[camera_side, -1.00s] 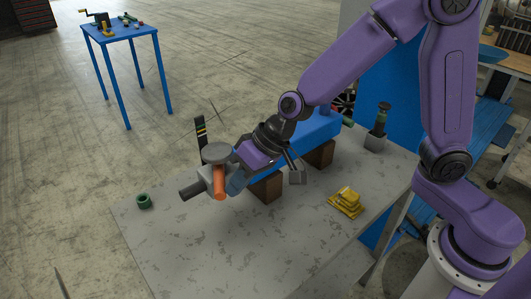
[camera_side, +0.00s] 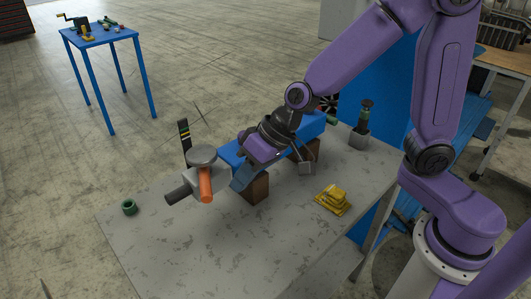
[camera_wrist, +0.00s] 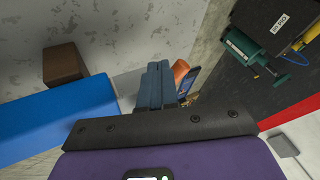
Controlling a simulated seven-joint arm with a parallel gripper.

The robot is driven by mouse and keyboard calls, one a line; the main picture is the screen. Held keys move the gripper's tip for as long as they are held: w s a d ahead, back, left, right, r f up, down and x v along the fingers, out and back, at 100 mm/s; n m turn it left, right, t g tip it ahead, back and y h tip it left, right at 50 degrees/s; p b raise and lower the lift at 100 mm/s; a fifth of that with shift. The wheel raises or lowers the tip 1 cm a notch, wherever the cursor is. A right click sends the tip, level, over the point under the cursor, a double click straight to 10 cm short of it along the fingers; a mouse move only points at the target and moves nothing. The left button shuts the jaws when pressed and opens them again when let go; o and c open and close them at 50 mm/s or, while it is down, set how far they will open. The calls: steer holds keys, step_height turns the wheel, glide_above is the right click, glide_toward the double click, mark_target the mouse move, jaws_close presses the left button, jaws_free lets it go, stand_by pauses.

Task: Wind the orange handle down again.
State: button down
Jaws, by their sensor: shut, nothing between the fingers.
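The orange handle (camera_side: 206,185) hangs down at the front of a grey mechanism (camera_side: 211,174) in the side view. A round grey disc (camera_side: 202,155) sits on top of it, and a dark cylinder (camera_side: 178,196) sticks out to the left. My gripper (camera_side: 238,187) is to the right of the handle, apart from it, with its blue fingers pointing down. In the wrist view, its fingers (camera_wrist: 160,68) are pressed together and empty. Part of the handle (camera_wrist: 181,69) shows just right of them; the rest is hidden.
A blue beam (camera_side: 313,127) rests on brown blocks (camera_side: 257,189) behind my gripper. A yellow part (camera_side: 333,198) lies to the right and a green ring (camera_side: 129,207) at the left edge of the grey table (camera_side: 190,260). The table front is clear.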

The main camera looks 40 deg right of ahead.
steer(key=s+d+r, duration=0.2)
steer(key=s+r, duration=0.3)
steer(key=r, duration=0.3)
steer(key=s+d+f+n+g+h, duration=0.1)
steer(key=s+d+f+n+h, duration=0.1)
steer(key=s+d+n, duration=0.3)
steer(key=s+d+f+n+g+h, duration=0.2)
steer(key=s+d+f+n+h, duration=0.1)
steer(key=s+d, duration=0.7)
steer(key=shift+s+d+f+n, duration=0.35)
steer(key=shift+d+f+n, duration=0.15)
steer(key=shift+f+n, duration=0.45)
steer(key=shift+r, duration=0.1)
